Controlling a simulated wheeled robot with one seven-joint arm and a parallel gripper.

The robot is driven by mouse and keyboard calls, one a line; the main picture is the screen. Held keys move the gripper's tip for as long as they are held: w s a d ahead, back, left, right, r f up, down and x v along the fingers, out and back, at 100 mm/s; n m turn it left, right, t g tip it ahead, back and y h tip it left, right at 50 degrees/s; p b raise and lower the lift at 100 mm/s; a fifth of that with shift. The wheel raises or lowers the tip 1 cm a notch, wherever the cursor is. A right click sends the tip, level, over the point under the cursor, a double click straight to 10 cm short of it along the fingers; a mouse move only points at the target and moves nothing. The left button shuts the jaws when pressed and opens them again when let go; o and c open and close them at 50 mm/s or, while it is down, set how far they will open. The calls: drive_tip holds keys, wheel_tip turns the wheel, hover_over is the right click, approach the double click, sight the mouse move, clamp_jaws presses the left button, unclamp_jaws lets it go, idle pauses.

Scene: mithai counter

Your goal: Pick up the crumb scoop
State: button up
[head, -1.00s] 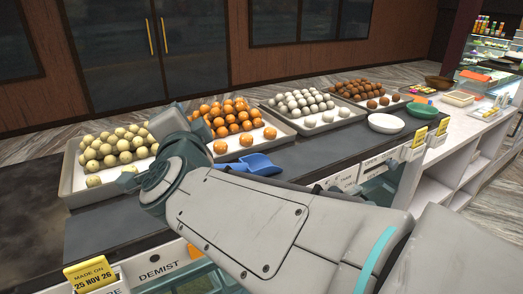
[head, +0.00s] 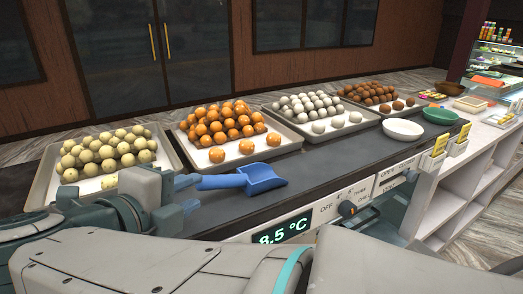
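The blue crumb scoop (head: 263,178) lies on the dark counter in front of the tray of orange sweets. Its pan is to the right and its handle (head: 220,182) points left. My gripper (head: 188,194) is low over the counter at the handle's left end. Its two bluish fingers are apart, one farther back and one nearer, and nothing shows held between them. The handle's end is close to the farther finger; I cannot tell whether they touch.
Trays of pale green (head: 108,190), orange (head: 188,150), white (head: 313,138) and brown sweets (head: 401,109) stand behind. A white bowl (head: 403,130) and green bowl (head: 440,116) sit at right. A control panel with a temperature display (head: 284,230) runs along the counter front.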

sight(220, 180)
drive_tip(key=p+x, duration=0.1)
drive_tip(key=x, duration=0.8)
drive_tip(key=shift+w+d+p, duration=0.1)
drive_tip(key=shift+p, duration=0.3)
drive_tip(key=shift+c, duration=0.3)
drive_tip(key=c, duration=0.5)
